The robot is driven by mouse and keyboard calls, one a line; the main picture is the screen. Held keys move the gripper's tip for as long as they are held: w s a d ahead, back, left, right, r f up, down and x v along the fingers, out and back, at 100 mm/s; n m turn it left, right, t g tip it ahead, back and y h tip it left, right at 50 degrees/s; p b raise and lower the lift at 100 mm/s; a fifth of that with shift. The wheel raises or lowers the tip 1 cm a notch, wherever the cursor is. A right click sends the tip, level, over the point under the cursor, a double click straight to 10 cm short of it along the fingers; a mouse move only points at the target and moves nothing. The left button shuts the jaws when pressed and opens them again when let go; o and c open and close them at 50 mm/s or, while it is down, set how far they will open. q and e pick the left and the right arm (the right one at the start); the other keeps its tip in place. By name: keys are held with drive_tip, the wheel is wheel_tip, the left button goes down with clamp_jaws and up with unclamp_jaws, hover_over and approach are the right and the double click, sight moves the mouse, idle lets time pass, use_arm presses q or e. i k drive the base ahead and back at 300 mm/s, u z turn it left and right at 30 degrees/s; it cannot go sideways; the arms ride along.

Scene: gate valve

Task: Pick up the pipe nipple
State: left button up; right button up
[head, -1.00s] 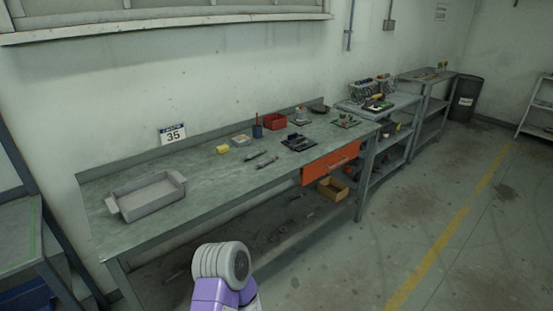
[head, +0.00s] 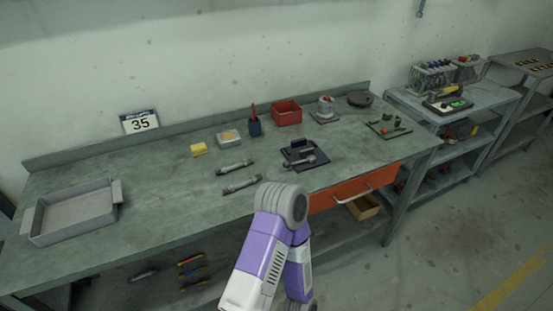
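Two slim grey metal pieces lie on the green-grey workbench (head: 165,190), left of a black plate. The farther one (head: 234,167) and the nearer one (head: 241,185) lie roughly parallel and apart. Either could be the pipe nipple; they are too small to tell which. The black plate (head: 295,163) has a dark block and metal fittings on it. One of my purple and white arms (head: 262,258) rises at the bottom middle, in front of the bench edge. Neither of my grippers shows.
A grey tray (head: 38,226) stands at the left. An orange drawer (head: 345,192) is under the bench. The bench's left-middle top is clear.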

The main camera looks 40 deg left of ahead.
sight(232, 188)
drive_tip(key=i, duration=1.25)
drive_tip(key=u, duration=2.15)
